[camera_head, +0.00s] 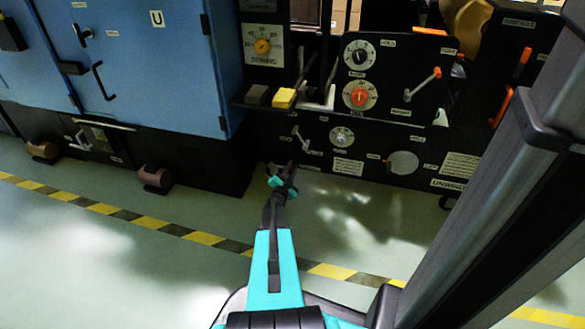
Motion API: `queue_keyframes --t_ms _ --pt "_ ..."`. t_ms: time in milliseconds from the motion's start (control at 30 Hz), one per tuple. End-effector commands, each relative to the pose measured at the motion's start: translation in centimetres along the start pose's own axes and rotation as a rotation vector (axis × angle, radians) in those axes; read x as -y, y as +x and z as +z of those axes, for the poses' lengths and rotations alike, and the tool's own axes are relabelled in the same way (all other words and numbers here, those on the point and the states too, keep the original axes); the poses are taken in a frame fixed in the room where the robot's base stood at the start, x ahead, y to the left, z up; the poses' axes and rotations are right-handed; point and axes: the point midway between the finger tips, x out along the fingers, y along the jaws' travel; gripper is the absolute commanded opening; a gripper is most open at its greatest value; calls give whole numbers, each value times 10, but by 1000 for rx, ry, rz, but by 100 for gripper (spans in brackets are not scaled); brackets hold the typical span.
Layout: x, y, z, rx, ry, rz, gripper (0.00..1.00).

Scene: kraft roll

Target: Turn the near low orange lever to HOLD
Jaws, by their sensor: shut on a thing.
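My gripper (284,177) is low in front of the foot of the black machine panel, pointing away from the head camera. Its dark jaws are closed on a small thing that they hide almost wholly. By its low, near place this looks like the near low lever, but I see no clear orange there and cannot read its angle. A small white label (311,168) is just right of the jaws. A HOLD label (388,43) shows on the upper panel, beside a dial and above an orange-tipped lever (425,82).
A grey lever (300,138) sits just above my gripper. Orange levers (501,106) stand at the right. A yellow block (283,98) rests on a ledge. Blue cabinets (150,60) stand left. The green floor (110,250) with a striped line is clear.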

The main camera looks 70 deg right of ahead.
Motion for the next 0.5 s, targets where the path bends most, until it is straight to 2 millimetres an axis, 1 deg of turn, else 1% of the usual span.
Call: queue_keyframes --t_ms 33,200,233,300,333,500 --pt "0 -4 17 35 -11 -3 0" --pt "0 -4 17 34 -11 -2 0" --pt "0 -4 17 35 -11 -2 20" --pt "-1 -4 17 34 -11 -2 32" --pt "-1 -4 17 34 -10 -1 33" --pt "-2 -2 15 31 -8 1 33"
